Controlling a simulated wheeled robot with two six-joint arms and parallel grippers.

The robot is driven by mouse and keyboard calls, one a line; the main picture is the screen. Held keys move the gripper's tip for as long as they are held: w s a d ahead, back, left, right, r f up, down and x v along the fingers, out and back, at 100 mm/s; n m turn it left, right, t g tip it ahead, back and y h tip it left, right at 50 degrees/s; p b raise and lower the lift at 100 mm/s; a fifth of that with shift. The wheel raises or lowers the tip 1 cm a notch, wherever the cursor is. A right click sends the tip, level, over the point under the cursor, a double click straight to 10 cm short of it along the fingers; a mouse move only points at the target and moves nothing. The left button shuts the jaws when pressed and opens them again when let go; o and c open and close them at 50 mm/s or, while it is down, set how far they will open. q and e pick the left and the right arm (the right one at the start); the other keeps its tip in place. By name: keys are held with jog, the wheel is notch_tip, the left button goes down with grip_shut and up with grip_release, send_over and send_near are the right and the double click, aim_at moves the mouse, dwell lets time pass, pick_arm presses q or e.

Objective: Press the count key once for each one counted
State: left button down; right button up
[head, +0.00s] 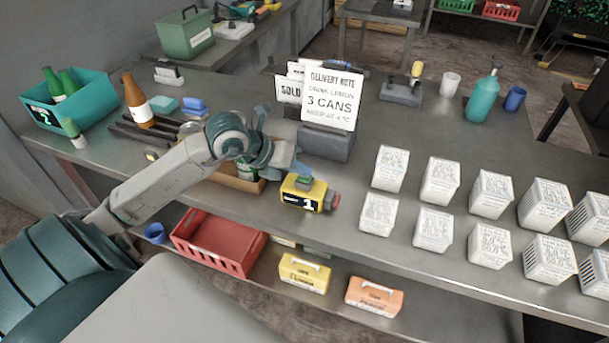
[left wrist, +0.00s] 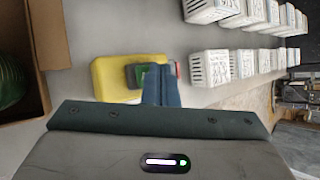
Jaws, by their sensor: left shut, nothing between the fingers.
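The yellow counter (head: 301,195) sits near the front edge of the metal table, its dark display reading 1. A green key (head: 304,182) is on its top and a red part (head: 334,201) sticks out at its right end. My left gripper (head: 301,173) is shut and empty, its tips right at the green key; I cannot tell whether they press it. In the left wrist view the shut fingers (left wrist: 161,82) reach over the yellow counter (left wrist: 106,78), partly hiding the key. The delivery note (head: 331,98) reads "3 CANS" of a lemon drink. My right gripper is not in view.
An open cardboard box (head: 232,179) with a green item stands left of the counter, partly behind my arm. Several printed white cartons (head: 379,214) stand in rows to the right. A grey block (head: 326,143) stands behind. A red crate (head: 212,240) is on the lower shelf.

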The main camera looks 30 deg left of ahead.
aim_at(300, 178)
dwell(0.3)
pick_arm(q)
jog(key=shift+r+p, duration=0.5)
jog(key=shift+r, duration=0.3)
jog(key=shift+r, duration=0.15)
jog(key=shift+r+p, duration=1.55)
jog(key=shift+r, duration=0.9)
jog(key=shift+f, duration=0.1)
